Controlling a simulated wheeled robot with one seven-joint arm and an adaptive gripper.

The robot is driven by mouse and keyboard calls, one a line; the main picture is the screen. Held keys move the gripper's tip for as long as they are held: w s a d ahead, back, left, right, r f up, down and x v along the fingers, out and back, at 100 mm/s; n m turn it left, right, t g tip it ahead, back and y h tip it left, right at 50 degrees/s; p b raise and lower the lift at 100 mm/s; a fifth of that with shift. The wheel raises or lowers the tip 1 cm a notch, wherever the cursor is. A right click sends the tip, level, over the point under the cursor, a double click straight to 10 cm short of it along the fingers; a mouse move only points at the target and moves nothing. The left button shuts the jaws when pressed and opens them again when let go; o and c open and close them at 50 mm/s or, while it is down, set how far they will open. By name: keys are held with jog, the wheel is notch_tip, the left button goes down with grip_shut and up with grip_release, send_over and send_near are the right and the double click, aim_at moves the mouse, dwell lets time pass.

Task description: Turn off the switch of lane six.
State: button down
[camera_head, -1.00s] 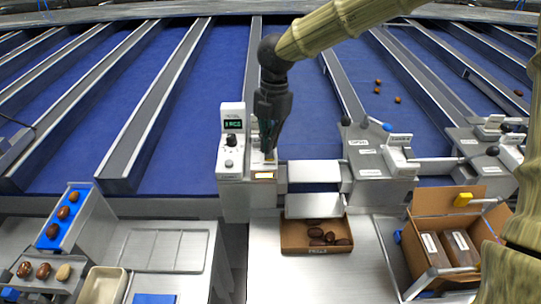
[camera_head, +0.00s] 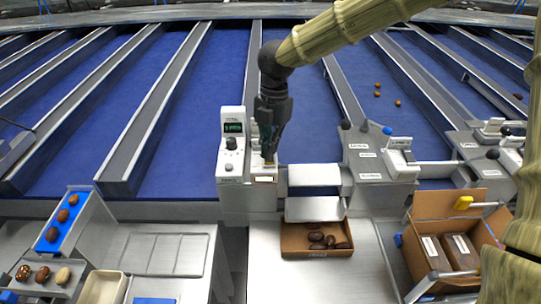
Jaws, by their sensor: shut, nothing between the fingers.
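A white control box (camera_head: 232,142) stands at the near end of a blue lane, with a green-lit display, a dark knob (camera_head: 231,144) and a round button below it. Next to it on the right is a lower pale switch unit (camera_head: 263,179) with a yellowish label strip. My gripper (camera_head: 269,158) points down over this switch unit, its dark fingers shut and empty. The fingertips reach the top of the unit; I cannot tell whether they touch it. They hide part of the switch, so its position cannot be read. Lane labels are too small to read.
A similar switch box (camera_head: 399,156) and a grey panel with knobs (camera_head: 371,162) stand to the right. A cardboard tray of dates (camera_head: 290,250) lies below a metal chute (camera_head: 314,208). An open carton (camera_head: 431,199) stands at right, a sample tray (camera_head: 103,287) at left.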

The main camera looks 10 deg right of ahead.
aim_at(270, 160)
jog(key=shift+f, duration=1.1)
dwell(1.4)
jog(key=shift+r, duration=0.1)
jog(key=shift+r+p, duration=3.05)
jog(key=shift+r, duration=0.35)
